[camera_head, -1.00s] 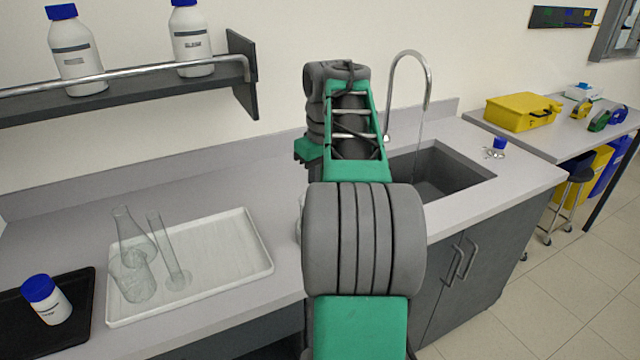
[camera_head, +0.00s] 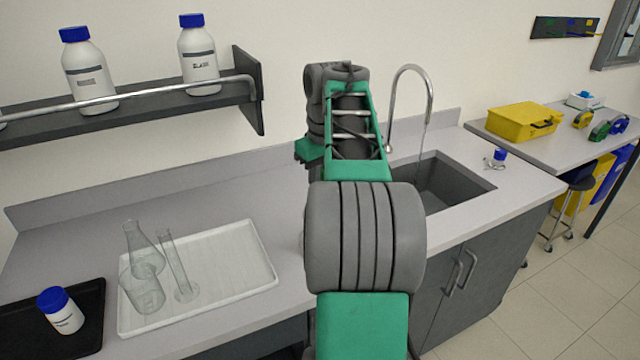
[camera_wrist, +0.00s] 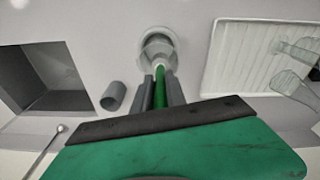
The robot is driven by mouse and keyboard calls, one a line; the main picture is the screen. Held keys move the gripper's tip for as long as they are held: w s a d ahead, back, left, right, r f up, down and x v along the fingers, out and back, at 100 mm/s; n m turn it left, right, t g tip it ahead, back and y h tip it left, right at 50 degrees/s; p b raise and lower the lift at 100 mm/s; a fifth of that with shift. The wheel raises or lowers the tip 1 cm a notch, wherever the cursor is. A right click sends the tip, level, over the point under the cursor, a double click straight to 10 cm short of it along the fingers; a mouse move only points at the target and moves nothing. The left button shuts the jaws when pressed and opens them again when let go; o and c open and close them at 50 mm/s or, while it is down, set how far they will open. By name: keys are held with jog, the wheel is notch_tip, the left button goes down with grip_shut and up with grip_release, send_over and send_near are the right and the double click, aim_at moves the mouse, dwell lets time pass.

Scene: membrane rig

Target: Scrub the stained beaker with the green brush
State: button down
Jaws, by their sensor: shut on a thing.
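My gripper (camera_wrist: 161,92) is shut on the green brush (camera_wrist: 160,82) in the wrist view. The brush's green handle shows between the two grey fingers and points at a round, greyish glass vessel (camera_wrist: 157,38), apparently the stained beaker, on the counter. The brush's far end overlaps the vessel's mouth; I cannot tell how deep it reaches. No stain can be made out at this size. In the head view my own arm hides the gripper, the brush and nearly all of this vessel.
A grey cylinder (camera_wrist: 113,97) stands left of my fingers. The sink (camera_head: 452,188) with a tall tap (camera_head: 428,90) lies to the right in the head view. A white tray (camera_head: 235,265) holds clear glassware (camera_head: 146,290). A black tray (camera_head: 85,335) bears a blue-capped bottle (camera_head: 62,312).

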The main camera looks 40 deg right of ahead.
jog(key=shift+f+b, duration=2)
jog(key=shift+f, duration=0.15)
jog(key=shift+r, duration=0.1)
